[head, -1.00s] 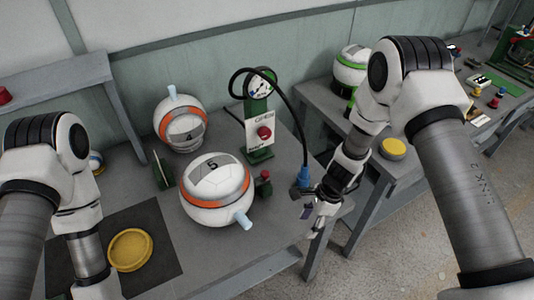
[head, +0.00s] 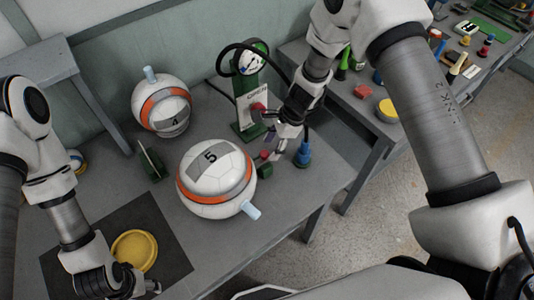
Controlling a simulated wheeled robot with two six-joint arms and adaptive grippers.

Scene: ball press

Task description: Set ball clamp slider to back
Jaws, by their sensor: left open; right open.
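A small clamp with a red knob (head: 264,156) stands on the table just right of the ball marked 5 (head: 216,172). A green upright plate (head: 150,160) stands left of that ball; I cannot tell which part is the slider. The ball is white with an orange band and a pale blue plug. My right gripper (head: 274,158) is open, over or beside the red-knobbed clamp; contact is unclear. My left gripper (head: 152,288) is open at the table's near left, close to a yellow round dish (head: 134,250).
A green press stand (head: 247,112) with a gauge and red button stands behind my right gripper. Its black hose runs to a blue fitting (head: 304,155) right of the gripper. Ball 4 (head: 161,108) sits behind left. A second table (head: 350,105) stands right, across a gap.

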